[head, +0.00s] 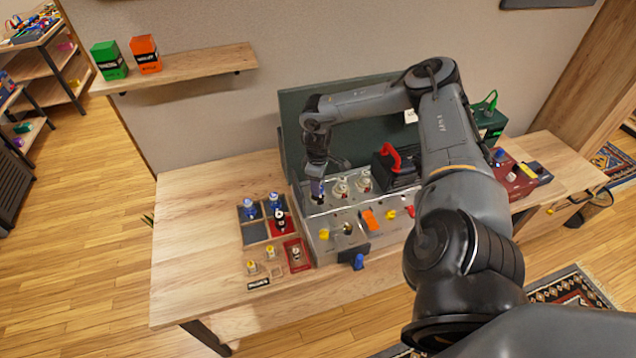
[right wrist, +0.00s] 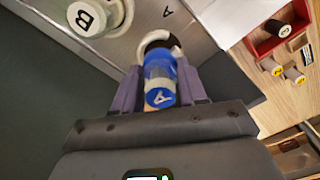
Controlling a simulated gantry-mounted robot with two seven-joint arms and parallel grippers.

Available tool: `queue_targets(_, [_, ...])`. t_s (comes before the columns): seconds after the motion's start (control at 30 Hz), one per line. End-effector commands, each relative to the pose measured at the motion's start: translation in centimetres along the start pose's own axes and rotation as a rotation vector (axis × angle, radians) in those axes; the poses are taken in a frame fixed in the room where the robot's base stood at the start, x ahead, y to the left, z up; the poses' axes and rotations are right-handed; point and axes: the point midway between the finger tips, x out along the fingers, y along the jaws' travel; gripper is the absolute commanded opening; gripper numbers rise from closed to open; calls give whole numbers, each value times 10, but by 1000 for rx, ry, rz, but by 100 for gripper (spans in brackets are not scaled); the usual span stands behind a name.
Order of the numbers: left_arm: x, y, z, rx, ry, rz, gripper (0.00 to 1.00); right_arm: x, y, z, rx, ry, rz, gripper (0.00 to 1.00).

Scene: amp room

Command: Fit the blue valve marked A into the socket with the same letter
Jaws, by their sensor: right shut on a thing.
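The blue valve (right wrist: 160,82), with a white letter A on its end, is between the fingers of my right gripper (right wrist: 160,88), which is shut on it. In the head view my right gripper (head: 318,182) is at the left end of the grey panel (head: 325,222). In the right wrist view a round socket (right wrist: 156,38) with a pale rim is right by the valve's far end, with a letter A printed on the panel near it. The valve covers part of the socket, and I cannot tell whether its tip is inside. My left gripper is not in view.
A white part marked B (right wrist: 92,14) sits beside the socket. A sectioned tray (head: 256,231) with blue and other valves is left of the panel. The table's left part (head: 195,225) is clear.

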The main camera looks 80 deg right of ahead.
Motion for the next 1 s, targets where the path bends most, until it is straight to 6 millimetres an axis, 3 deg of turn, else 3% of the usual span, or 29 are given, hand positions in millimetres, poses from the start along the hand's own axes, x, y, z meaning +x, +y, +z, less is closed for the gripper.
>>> queue_targets(1.0, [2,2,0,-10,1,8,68,12,0,0,0,0,0,11])
